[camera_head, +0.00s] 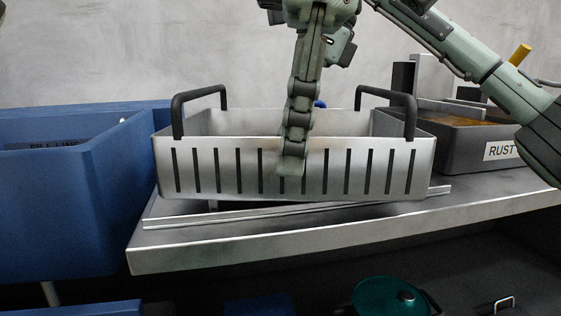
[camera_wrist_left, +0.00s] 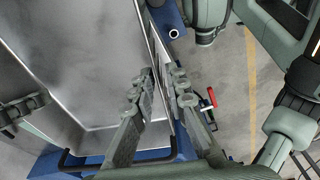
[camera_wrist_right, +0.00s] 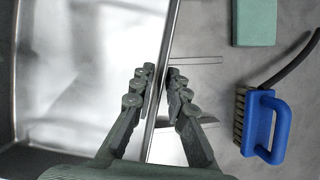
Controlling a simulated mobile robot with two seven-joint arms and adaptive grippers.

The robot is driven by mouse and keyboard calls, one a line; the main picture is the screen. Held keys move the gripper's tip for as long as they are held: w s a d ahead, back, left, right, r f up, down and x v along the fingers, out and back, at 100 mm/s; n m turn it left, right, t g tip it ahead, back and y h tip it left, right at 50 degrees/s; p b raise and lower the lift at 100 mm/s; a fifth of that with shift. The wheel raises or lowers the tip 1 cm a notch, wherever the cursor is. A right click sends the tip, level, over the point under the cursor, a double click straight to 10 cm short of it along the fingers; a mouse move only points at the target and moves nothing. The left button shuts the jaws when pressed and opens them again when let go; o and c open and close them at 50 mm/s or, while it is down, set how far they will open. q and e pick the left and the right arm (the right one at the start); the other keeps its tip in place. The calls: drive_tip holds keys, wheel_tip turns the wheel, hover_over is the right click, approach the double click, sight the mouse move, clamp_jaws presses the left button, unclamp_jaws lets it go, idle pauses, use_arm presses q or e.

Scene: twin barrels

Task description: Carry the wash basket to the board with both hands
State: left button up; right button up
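The wash basket (camera_head: 400,165) is a metal tub with a slotted front and black handles at both ends. It sits at the bench's front, close above or on metal rails; I cannot tell which. My left gripper (camera_head: 293,165) points down at the middle of its front wall. In the left wrist view its fingers (camera_wrist_left: 162,85) stand close on both sides of the rim. I cannot make out the board.
A blue bin (camera_head: 60,210) stands close to the basket's left side. A dark tray labelled RUST (camera_head: 465,150) is at its right. A blue brush (camera_wrist_right: 268,125) and a green block (camera_wrist_right: 255,20) lie beyond the wall. A teal pot lid (camera_head: 390,297) is below the bench (camera_head: 330,240).

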use_arm(q)
drive_tip(key=shift+o, duration=0.7)
use_arm(e)
drive_tip(key=shift+o, duration=0.7)
drive_tip(key=shift+r, duration=0.1)
use_arm(q)
wheel_tip(320, 180, up, 12)
drive_tip(key=d, duration=0.1)
drive_tip(key=shift+d, duration=0.4)
use_arm(e)
drive_tip(key=v, duration=1.2)
